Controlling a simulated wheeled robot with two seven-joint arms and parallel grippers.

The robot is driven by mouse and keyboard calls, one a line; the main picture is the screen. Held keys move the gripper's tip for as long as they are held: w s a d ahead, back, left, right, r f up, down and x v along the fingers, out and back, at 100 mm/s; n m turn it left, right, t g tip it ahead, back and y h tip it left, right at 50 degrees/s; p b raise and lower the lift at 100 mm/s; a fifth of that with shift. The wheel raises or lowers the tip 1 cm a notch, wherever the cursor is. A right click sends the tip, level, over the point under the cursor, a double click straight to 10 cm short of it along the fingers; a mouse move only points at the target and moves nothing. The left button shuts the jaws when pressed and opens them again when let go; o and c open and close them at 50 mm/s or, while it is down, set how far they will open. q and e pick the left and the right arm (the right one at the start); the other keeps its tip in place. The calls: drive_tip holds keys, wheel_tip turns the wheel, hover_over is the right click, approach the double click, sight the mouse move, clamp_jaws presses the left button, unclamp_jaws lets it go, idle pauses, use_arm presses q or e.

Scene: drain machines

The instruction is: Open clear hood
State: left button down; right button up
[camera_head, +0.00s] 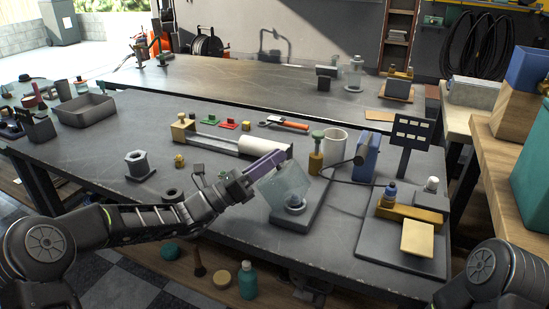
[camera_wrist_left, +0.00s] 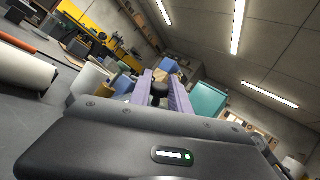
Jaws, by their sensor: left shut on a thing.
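In the left wrist view the fingers (camera_wrist_left: 167,88) are closed around a small black knob (camera_wrist_left: 158,90), which I take to be the hood's handle. The gripper hides the handle in the head view. My right arm shows at the bottom right, but its gripper is out of view.
A device with a yellow plate (camera_head: 417,238) is at the right. A white roller (camera_head: 264,147) lies behind the left gripper.

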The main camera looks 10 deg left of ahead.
use_arm(q)
drive_tip(key=c, duration=1.3)
unclamp_jaws()
drive_tip(key=shift+o, duration=0.2)
drive_tip(key=p+v, duration=0.1)
drive_tip(key=v, duration=0.7)
drive_tip(key=shift+p, duration=0.3)
drive_tip(key=shift+c, duration=0.2)
